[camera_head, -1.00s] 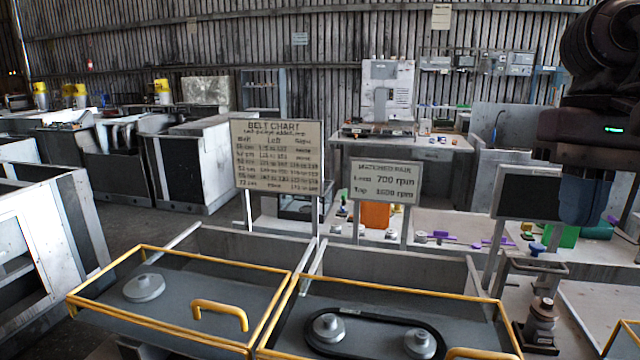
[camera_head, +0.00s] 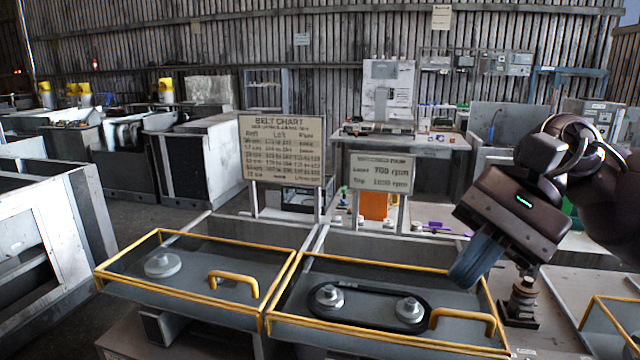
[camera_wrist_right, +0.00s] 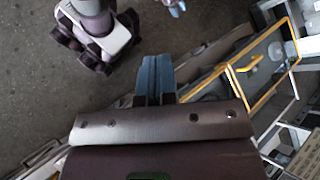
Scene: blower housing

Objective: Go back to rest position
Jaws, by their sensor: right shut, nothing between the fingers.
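My right gripper (camera_head: 468,272) comes in from the right in the head view, with its blue-grey fingers pointing down and to the left. It appears in front of the right corner of the yellow-edged tray with the belt. Its fingers are closed together and hold nothing. In the right wrist view the shut fingers (camera_wrist_right: 155,78) point up the picture over bare floor.
A yellow-edged tray (camera_head: 404,262) holds a black belt (camera_head: 368,290) around two pulleys. A second tray (camera_head: 130,290) holds one pulley (camera_head: 162,265). A belt chart sign (camera_head: 283,148) and an rpm sign (camera_head: 382,173) stand behind. A dark post fixture (camera_head: 522,300) stands right.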

